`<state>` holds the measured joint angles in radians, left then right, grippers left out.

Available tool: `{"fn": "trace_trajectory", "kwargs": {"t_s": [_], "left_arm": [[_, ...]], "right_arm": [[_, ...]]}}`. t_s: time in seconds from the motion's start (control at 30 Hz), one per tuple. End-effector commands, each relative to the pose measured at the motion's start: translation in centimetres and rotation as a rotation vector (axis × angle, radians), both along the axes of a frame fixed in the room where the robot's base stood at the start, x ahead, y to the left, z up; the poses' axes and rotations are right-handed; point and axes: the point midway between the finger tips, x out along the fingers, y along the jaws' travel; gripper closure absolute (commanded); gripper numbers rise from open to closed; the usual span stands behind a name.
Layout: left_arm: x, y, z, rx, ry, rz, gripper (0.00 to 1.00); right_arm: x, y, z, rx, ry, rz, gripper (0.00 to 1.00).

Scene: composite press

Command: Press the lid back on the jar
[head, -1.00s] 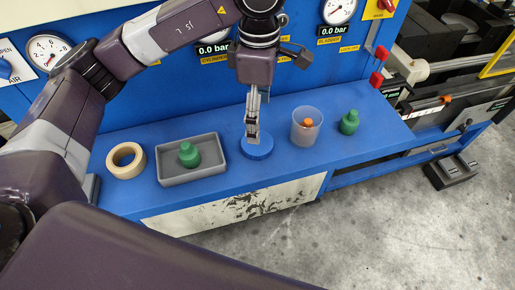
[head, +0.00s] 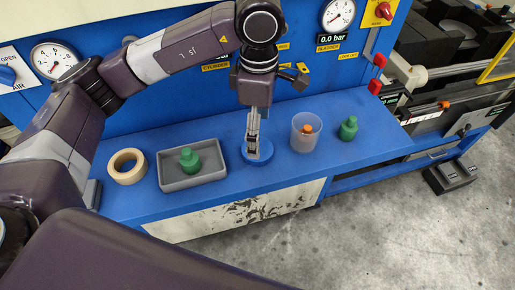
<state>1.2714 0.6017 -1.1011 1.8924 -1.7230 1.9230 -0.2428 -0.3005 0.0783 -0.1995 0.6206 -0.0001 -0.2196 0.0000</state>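The round blue lid (head: 268,156) lies flat on the blue ledge of the press. A translucent, open-topped jar (head: 305,141) stands upright just right of it, with a small orange piece inside. My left gripper (head: 252,153) points down over the lid, its fingertips in front of or touching the lid's top; contact is not clear. The fingers show as one narrow dark and grey strip, so I cannot tell whether they are open or shut. My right gripper is out of view.
A grey tray (head: 172,184) holding a green bottle-shaped piece (head: 189,159) is left of the lid. A beige tape roll (head: 115,165) lies further left. Another green piece (head: 348,128) stands right of the jar. The press panel (head: 170,100) rises behind the ledge.

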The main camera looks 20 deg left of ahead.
Motion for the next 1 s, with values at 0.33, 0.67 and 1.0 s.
{"fn": "trace_trajectory", "kwargs": {"t_s": [0.33, 0.67, 1.0], "left_arm": [[-0.4, 0.1, -4.2, 0.000, 0.005, 0.000, 0.24], [-0.3, 0.1, -5.1, 0.001, 0.001, -0.001, 0.24], [-0.3, 0.1, -5.0, 0.001, 0.001, -0.001, 0.49]], "right_arm": [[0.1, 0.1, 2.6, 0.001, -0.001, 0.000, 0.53], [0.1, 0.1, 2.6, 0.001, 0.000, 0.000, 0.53], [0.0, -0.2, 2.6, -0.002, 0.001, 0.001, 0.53]]}}
